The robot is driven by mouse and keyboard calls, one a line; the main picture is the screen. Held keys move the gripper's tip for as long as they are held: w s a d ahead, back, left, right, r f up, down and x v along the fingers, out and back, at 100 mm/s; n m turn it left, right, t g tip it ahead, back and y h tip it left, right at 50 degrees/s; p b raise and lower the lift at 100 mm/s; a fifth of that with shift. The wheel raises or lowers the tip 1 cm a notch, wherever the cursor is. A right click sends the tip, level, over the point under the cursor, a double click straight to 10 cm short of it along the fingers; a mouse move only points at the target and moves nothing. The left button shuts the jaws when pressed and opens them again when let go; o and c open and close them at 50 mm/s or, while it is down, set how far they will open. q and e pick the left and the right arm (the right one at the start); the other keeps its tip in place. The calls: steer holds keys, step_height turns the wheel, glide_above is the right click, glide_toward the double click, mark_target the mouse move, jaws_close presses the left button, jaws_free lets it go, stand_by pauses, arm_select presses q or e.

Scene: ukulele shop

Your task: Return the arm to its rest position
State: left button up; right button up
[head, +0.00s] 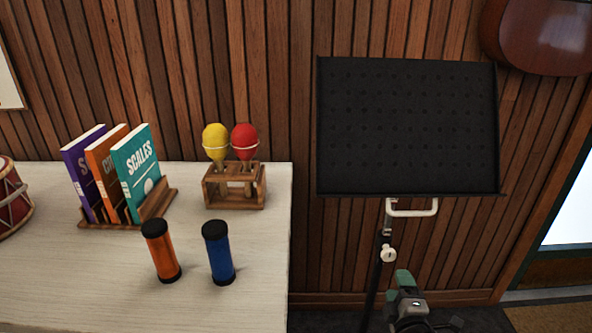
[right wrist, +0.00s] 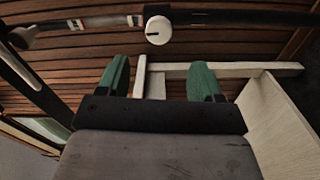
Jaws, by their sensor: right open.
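My right gripper (head: 405,285) shows at the bottom of the head view, with a green finger, low in front of the music stand's pole. In the right wrist view its two green fingers (right wrist: 159,82) stand well apart. Nothing is seen held between them; pale bars show behind the gap. My left gripper is not in the head view.
A black music stand (head: 407,125) with a white handle and knob stands right of the pale table (head: 265,265). On the table are books (head: 140,170) in a rack, yellow and red maracas in a wooden holder (head: 234,188), and orange (head: 160,250) and blue (head: 219,252) shakers.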

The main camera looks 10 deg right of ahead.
steer(key=s+a+f+m+g+y, duration=0.1)
steer(key=s+a+f+m+g, duration=0.15)
steer(key=f, duration=0.45)
steer(key=s+a+f+m+g, duration=0.2)
steer(key=s+f+g, duration=0.15)
steer(key=f, duration=0.25)
steer(key=s+a+f+m+g+y, duration=0.1)
steer(key=s+a+f+m+g, duration=0.1)
steer(key=s+f, duration=0.35)
steer(key=s+a+f+m+g+y, duration=0.1)
steer(key=s+a+f+m+g, duration=0.25)
steer(key=s+f, duration=0.4)
steer(key=s+a+f+m+g+y, duration=0.2)
steer(key=s+a+f+g, duration=0.2)
steer(key=s+f, duration=0.3)
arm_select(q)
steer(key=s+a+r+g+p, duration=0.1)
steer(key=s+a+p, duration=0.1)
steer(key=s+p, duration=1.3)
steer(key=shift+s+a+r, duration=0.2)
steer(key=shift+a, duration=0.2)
arm_select(e)
steer(key=s+d+r, duration=0.1)
steer(key=s, duration=0.7)
steer(key=s+d+r, duration=0.1)
steer(key=s, duration=0.7)
steer(key=shift+s+d+r+n+g+h, duration=0.2)
steer(key=shift+d+r+n+g+h, duration=0.15)
steer(key=shift+r+g, duration=0.1)
